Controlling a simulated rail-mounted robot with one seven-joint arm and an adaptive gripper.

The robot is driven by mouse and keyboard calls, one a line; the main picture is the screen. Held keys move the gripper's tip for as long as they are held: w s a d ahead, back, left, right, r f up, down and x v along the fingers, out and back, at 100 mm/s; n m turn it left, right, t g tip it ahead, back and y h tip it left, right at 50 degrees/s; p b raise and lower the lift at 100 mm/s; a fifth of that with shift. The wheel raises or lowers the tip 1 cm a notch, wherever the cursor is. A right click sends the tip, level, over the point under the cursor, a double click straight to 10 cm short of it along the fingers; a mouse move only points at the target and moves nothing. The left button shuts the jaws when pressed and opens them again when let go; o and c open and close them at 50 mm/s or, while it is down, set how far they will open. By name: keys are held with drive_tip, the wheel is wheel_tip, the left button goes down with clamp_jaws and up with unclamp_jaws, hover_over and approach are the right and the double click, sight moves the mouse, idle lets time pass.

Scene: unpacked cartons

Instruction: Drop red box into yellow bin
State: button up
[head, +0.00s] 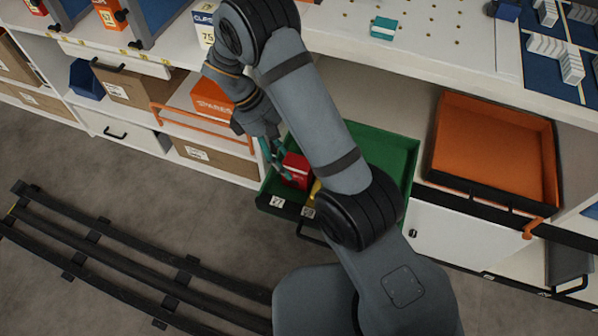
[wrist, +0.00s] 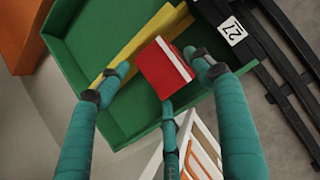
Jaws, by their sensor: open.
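The red box (head: 297,170) with a white stripe is at the front left of a green tray (head: 398,152). It also shows in the wrist view (wrist: 160,72). My gripper (head: 277,160) is at the box, its teal fingers open. In the wrist view my gripper (wrist: 158,80) has fingertips on either side of the box and a third below it; I cannot tell whether they touch it. A yellow object (wrist: 142,40) lies beside the box over the green tray; its small visible part (head: 316,187) does not show whether it is a bin.
An orange tray (head: 492,150) stands to the right of the green one. An orange carton (head: 211,100) and brown cartons (head: 215,152) fill the left shelves. A white perforated worktop (head: 430,35) lies above. Dark curved rails (head: 120,260) cross the floor.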

drive_tip(key=b+x, duration=0.1)
drive_tip(key=x, duration=0.3)
drive_tip(key=shift+w, duration=0.1)
drive_tip(key=shift+c, duration=1)
drive_tip(key=shift+r, duration=0.15)
drive_tip(key=c, duration=0.9)
